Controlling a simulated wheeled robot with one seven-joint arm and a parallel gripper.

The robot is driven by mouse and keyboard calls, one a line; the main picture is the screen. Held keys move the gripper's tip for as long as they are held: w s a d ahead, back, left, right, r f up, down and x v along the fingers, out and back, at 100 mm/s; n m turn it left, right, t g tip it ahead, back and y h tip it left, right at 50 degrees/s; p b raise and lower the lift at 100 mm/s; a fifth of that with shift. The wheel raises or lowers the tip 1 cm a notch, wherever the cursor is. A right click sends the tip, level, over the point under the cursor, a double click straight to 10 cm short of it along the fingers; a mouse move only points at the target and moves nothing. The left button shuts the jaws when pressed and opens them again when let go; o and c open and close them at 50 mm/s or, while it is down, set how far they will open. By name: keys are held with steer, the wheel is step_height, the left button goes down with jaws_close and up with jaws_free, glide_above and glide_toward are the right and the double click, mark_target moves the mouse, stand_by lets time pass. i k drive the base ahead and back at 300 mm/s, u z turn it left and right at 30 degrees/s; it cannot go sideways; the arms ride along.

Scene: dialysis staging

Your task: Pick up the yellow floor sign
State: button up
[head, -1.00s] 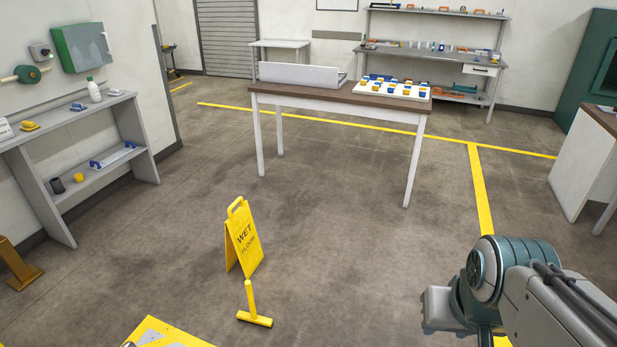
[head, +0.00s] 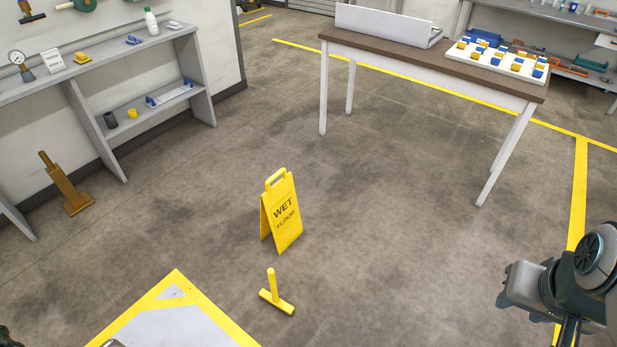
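The yellow floor sign (head: 283,217) stands upright on the concrete floor near the middle of the head view. It is a folded A-frame with a handle loop on top and the words WET FLOOR on its front panel. My arm shows at the lower right edge of the view, well to the right of the sign and apart from it. The end of the arm is partly cut off by the frame, and no gripper fingers can be made out.
A yellow-bordered floor panel (head: 178,325) lies at the bottom. A brown-topped table (head: 400,54) stands behind, and a grey shelf (head: 85,68) lines the left wall.

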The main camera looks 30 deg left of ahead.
mark_target(280, 214)
steer(key=u, duration=0.05)
steer(key=i, duration=1.6)
steer(key=u, duration=0.65)
steer(key=i, duration=1.35)
steer(key=u, duration=1.8)
steer(key=i, duration=0.95)
steer(key=u, duration=0.85)
